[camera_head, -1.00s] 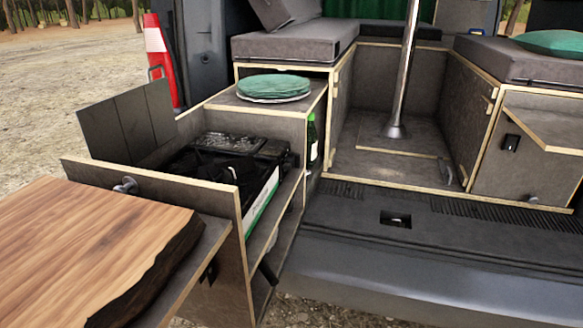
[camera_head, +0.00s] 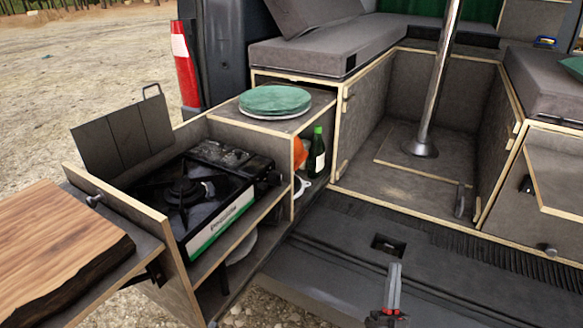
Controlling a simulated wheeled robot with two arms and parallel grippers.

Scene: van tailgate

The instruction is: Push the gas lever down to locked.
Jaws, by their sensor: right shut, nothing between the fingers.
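The portable gas stove (camera_head: 185,190) sits in the pulled-out drawer at the left. It has a black top with a burner and a white and green front. A dark knob (camera_head: 268,179) shows at its right end. The gas lever is too small or dark to make out, so I cannot tell its position. My right gripper (camera_head: 395,268) shows at the bottom edge, right of the drawer, over the van's rear sill. It is shut and empty, well apart from the stove. My left gripper is not in view.
The drawer's side wall (camera_head: 150,225) and a wooden board (camera_head: 60,240) lie left of the stove. Green plates (camera_head: 275,100) rest on the cabinet behind it. A green bottle (camera_head: 317,150) stands right of the stove. A metal post (camera_head: 436,90) rises from the van floor.

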